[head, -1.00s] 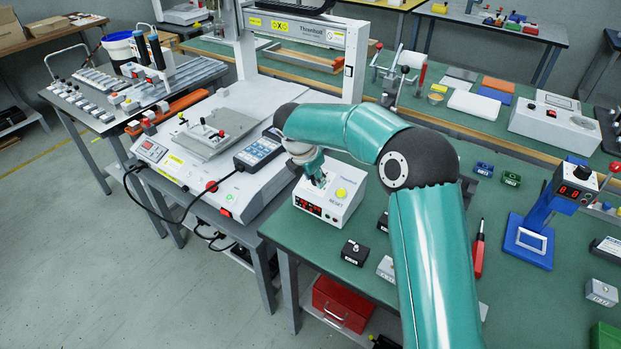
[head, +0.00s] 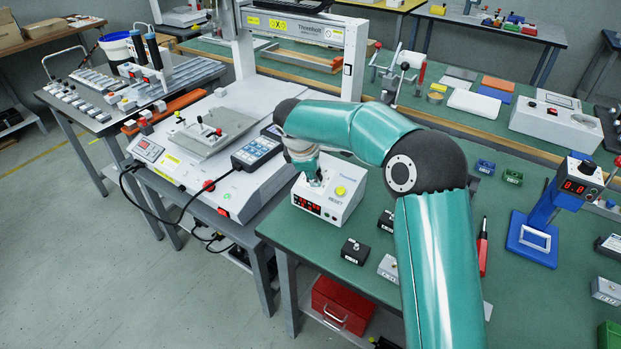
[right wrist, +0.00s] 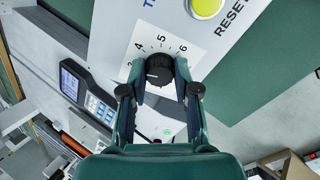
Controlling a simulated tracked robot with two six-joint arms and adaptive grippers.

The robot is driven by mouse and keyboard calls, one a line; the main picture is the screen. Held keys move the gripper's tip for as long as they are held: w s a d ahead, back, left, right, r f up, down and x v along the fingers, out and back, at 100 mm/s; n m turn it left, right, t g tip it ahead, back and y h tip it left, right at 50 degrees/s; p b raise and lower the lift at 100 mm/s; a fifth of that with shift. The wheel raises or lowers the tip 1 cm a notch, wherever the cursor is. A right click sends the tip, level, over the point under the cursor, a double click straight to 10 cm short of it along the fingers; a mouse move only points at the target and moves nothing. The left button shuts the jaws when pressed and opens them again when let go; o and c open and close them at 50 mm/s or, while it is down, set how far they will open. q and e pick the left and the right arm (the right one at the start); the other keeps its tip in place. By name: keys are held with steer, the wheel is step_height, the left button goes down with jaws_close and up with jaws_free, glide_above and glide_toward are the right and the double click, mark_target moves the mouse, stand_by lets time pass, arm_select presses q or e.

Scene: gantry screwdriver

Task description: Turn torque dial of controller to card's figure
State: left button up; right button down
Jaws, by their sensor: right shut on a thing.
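The controller (head: 330,206) is a white box on the green bench, with a red lit display (head: 308,205) on its front and a yellow-green RESET button (head: 340,191) on top. The display's digits are too small to read. I cannot make out the card. My left gripper is out of view.
A handheld pendant (head: 257,152) on a cable lies on the machine base left of the controller. A small black block (head: 355,251) sits in front of it. A red screwdriver (head: 482,247) and a blue stand (head: 531,241) are to the right.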

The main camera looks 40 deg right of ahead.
steer(key=shift+s+d+f+m+b, duration=0.1)
steer(key=shift+s+f+m+b, duration=0.05)
steer(key=shift+m, duration=0.35)
steer(key=shift+s+d+f+m+b, duration=0.1)
steer(key=shift+m+b, duration=0.05)
steer(key=shift+m, duration=0.35)
steer(key=shift+a, duration=0.1)
steer(key=c, duration=0.9)
jaws_free()
steer(key=shift+o, duration=0.2)
steer(key=shift+r, duration=0.1)
steer(key=shift+a+r, duration=0.2)
steer(key=shift+r, duration=0.3)
steer(key=v, duration=1.1)
